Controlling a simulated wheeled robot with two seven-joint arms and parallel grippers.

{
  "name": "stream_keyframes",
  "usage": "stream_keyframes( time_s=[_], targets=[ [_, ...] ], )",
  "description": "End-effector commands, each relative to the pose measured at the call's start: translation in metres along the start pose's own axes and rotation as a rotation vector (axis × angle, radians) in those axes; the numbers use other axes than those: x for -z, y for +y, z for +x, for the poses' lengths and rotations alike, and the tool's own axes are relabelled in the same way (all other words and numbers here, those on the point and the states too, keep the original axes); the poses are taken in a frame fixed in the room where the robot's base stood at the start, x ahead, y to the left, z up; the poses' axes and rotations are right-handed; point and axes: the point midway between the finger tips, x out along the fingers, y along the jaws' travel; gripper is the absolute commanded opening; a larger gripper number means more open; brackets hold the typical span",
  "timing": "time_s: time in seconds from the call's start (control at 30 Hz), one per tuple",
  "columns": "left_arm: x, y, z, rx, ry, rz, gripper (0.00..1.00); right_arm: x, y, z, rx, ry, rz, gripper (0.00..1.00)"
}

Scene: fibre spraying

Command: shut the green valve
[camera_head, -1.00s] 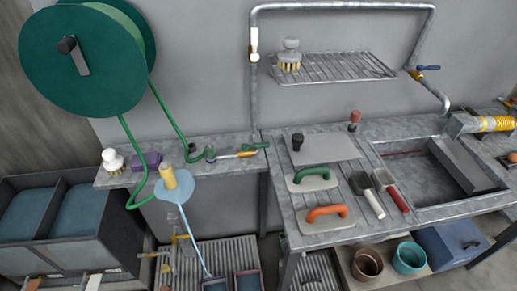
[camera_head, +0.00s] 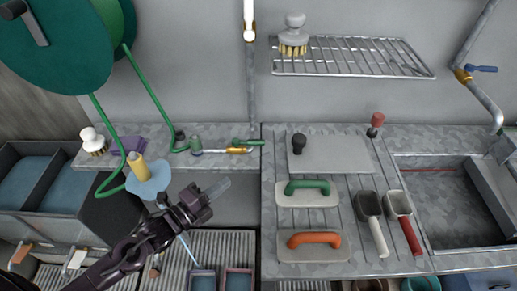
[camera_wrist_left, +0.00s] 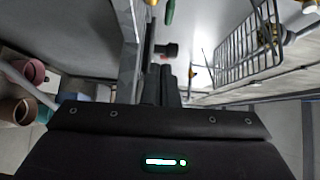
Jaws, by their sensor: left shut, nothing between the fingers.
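The green valve (camera_head: 249,143) has a green lever on a brass fitting. It lies at the right end of the left counter in the head view, joined to the pipe run there. My left gripper (camera_head: 218,187) comes in from below left. It is shut and empty, in front of the counter, below and a little left of the valve in the picture, and apart from it. In the left wrist view its dark fingers (camera_wrist_left: 172,82) are together. A green piece (camera_wrist_left: 169,12) shows at the top there; I cannot tell what it is. My right gripper is not in view.
A green hose reel (camera_head: 60,45) hangs at the upper left. A yellow nozzle (camera_head: 137,166) stands before the left counter. Green (camera_head: 307,188) and orange-handled (camera_head: 314,240) trowels and two scoops lie on the right bench. A blue-handled valve (camera_head: 482,69) is at the right.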

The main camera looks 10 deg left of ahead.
Motion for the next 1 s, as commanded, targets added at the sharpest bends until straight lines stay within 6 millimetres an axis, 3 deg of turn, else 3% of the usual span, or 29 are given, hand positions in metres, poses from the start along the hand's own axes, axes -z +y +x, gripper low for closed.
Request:
stream_keyframes(
  time_s=[0.4,0.57,1.0],
  targets=[
    [0.005,-0.008,0.002,0.017,0.016,0.021,0.0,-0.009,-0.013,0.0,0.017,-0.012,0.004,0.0],
    [0.004,-0.01,0.011,0.019,0.013,0.02,0.0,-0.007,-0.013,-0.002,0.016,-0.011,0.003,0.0],
    [0.005,-0.013,0.096,0.02,0.013,0.019,0.0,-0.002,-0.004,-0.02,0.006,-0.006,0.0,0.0]
  ],
)
